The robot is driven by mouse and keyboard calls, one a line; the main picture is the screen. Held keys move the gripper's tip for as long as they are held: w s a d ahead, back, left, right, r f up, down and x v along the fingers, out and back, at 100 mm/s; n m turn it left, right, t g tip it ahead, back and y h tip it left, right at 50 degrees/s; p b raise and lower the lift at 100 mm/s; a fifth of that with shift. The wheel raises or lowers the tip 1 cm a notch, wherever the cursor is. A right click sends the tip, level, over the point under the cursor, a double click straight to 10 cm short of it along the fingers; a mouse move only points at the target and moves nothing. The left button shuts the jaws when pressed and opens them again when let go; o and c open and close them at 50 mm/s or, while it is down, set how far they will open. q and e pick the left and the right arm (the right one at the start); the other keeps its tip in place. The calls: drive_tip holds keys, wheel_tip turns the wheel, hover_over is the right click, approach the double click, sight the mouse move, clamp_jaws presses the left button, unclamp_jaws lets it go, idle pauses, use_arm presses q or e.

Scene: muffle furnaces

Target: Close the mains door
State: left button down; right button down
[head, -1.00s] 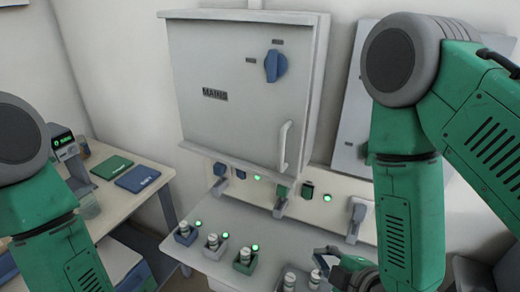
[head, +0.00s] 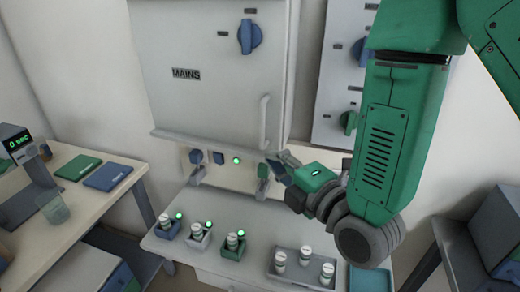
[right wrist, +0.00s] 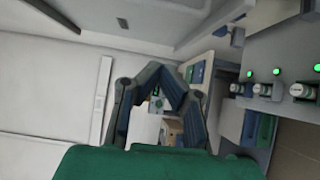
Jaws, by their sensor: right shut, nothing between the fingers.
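The mains door (head: 195,100) is a pale grey panel labelled MAINS, on the wall cabinet in the head view. It carries a blue rotary switch (head: 250,36) and an upright white handle (head: 265,121) near its lower right edge. I cannot tell for sure whether there is a gap behind the door. My right gripper (head: 279,166) is just below and right of the handle, in front of the cabinet's lower edge. It is shut and empty. In the right wrist view its fingers (right wrist: 170,80) come together, with a pale panel to their left. My left gripper is out of view.
A second cabinet (head: 337,80) stands to the right. Below are plugs with green lights, several small holders with vials, and a grey tray (head: 287,273) of vials on the bench. A side table (head: 60,215) at left bears two folders (head: 108,177).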

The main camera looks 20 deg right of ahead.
sight(273, 128)
drive_tip(key=w+b, duration=0.2)
drive_tip(key=w, duration=0.1)
drive_tip(key=w+d+b, duration=0.1)
drive_tip(key=w+b, duration=0.1)
drive_tip(key=w, duration=0.1)
drive_tip(key=w+b, duration=0.2)
drive_tip(key=w, duration=0.1)
drive_tip(key=shift+d+f+b, duration=0.1)
drive_tip(key=shift+d+b, duration=0.25)
drive_tip(key=shift+w, duration=0.3)
drive_tip(key=shift+w+d, duration=0.85)
drive_tip(key=shift+w, duration=0.15)
drive_tip(key=shift+d, duration=0.2)
